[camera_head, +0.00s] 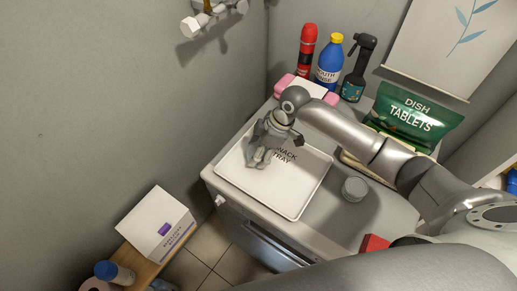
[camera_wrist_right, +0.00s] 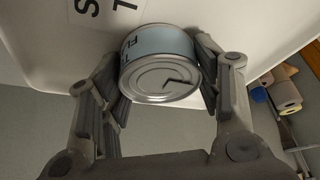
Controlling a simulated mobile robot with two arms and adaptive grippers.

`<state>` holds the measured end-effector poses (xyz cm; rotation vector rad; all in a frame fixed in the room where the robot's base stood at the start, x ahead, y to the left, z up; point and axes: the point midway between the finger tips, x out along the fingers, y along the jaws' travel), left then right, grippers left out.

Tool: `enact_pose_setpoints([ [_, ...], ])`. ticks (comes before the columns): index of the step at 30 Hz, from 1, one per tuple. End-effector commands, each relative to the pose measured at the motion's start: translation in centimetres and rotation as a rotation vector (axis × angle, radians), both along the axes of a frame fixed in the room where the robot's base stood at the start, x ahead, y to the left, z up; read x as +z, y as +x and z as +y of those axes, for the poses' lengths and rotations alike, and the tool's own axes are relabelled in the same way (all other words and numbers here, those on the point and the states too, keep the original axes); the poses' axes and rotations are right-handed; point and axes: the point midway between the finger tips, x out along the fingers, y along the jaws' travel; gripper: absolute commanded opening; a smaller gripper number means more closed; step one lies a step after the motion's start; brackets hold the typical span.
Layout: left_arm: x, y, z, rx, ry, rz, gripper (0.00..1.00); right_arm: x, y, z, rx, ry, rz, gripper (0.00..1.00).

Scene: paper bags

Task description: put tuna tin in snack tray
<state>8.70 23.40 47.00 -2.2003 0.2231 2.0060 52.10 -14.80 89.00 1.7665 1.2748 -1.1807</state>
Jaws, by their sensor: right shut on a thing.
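The tuna tin (camera_wrist_right: 158,65) has a pale blue label and a metal end with a pull tab. In the right wrist view it sits between the fingers of my right gripper (camera_wrist_right: 163,72), which is shut on it. In the head view the right gripper (camera_head: 262,153) points down over the left part of the white snack tray (camera_head: 292,207); the tin is mostly hidden there. The tray also shows behind the tin in the right wrist view (camera_wrist_right: 40,45). I cannot tell whether the tin touches the tray floor. My left gripper is not in view.
A grey round can (camera_head: 354,189) stands right of the tray. A red can (camera_head: 307,47), a blue bottle (camera_head: 329,65), a black spray bottle (camera_head: 356,75) and a green dish tablets bag (camera_head: 414,115) stand behind. A white box (camera_head: 157,226) is at lower left.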

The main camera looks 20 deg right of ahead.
Motion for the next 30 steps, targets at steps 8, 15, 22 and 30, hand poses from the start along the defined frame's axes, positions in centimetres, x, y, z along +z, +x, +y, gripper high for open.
enact_pose_setpoints([
  [8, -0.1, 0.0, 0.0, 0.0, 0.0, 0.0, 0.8, -0.3, 0.0, 0.0, 0.0, 0.0, 0.0, 0.78],
  [15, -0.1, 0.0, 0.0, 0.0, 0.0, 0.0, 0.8, -0.2, 0.0, 0.0, 0.0, 0.0, 0.0, 0.8],
  [22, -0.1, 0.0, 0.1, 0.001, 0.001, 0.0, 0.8, 0.6, 0.0, -0.3, -0.001, -0.001, -0.003, 0.8],
  [30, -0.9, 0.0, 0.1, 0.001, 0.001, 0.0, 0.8, 5.5, -0.6, -2.3, 0.0, -0.002, -0.006, 0.8],
])
